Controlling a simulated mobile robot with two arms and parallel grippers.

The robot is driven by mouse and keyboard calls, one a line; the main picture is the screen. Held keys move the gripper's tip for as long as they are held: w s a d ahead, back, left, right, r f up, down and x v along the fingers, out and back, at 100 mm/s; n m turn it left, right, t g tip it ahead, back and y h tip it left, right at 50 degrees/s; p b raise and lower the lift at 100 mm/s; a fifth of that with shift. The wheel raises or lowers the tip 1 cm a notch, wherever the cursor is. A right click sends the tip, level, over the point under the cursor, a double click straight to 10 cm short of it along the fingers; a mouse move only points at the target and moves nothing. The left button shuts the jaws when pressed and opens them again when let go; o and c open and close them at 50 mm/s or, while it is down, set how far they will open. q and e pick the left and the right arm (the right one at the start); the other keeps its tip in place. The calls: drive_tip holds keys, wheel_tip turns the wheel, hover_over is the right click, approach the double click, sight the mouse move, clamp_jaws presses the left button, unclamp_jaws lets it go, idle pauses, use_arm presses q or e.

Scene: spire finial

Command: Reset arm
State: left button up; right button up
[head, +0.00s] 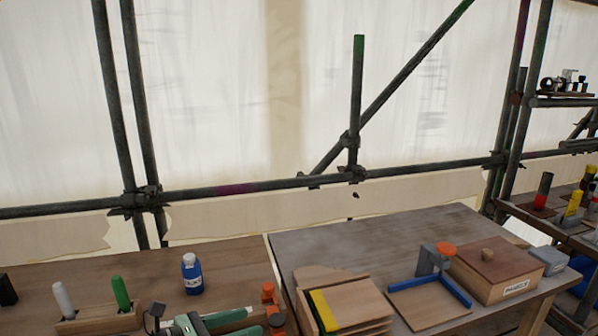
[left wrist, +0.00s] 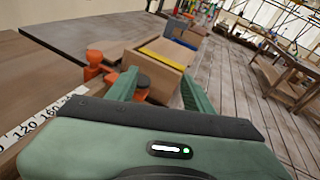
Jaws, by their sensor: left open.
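My left gripper (head: 236,323) shows at the bottom edge of the head view, low over the front of the left workbench (head: 225,258). In the left wrist view its two green fingers (left wrist: 160,80) stand apart, open, with nothing held between them. An orange clamp (head: 270,297) is just right of the gripper in the head view; it also shows beyond the fingers in the left wrist view (left wrist: 95,68). A wooden box with a yellow strip (head: 362,302) lies further right. My right gripper is in neither view.
A wooden holder (head: 98,320) with a white and a green handle and a blue bottle (head: 192,274) stand on the left bench. A blue-edged tray (head: 425,307) and a labelled panel box (head: 498,268) sit on the grey bench (head: 365,245). Scaffold poles (head: 240,188) stand behind.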

use_arm(q)
wheel_tip(320, 180, up, 7)
drive_tip(key=a+n+t, duration=0.1)
drive_tip(key=n+t, duration=0.6)
drive_tip(key=n, duration=0.4)
drive_tip(key=s+a+n+t+y, duration=0.1)
drive_tip(key=a+n+t+y, duration=0.3)
drive_tip(key=a+n+y, duration=0.5)
drive_tip(key=s+a+f+n+g+y, duration=0.4)
drive_tip(key=s+f+n+g+y, duration=0.45)
drive_tip(key=n, duration=0.85)
drive_tip(key=s+d+f+n+g+h, duration=0.2)
drive_tip(key=s+d+f+n+g, duration=0.15)
drive_tip(key=s+f, duration=0.6)
drive_tip(key=s+d+f+n+g+h, duration=0.2)
drive_tip(key=s+f+n+g+h, duration=0.3)
drive_tip(key=s, duration=0.8)
wheel_tip(320, 180, down, 25)
drive_tip(key=m+y, duration=0.2)
drive_tip(key=s+a+f+g, duration=0.1)
drive_tip(key=s+a+f, duration=0.2)
drive_tip(key=s+f, duration=1.5)
drive_tip(key=shift+g, duration=0.4)
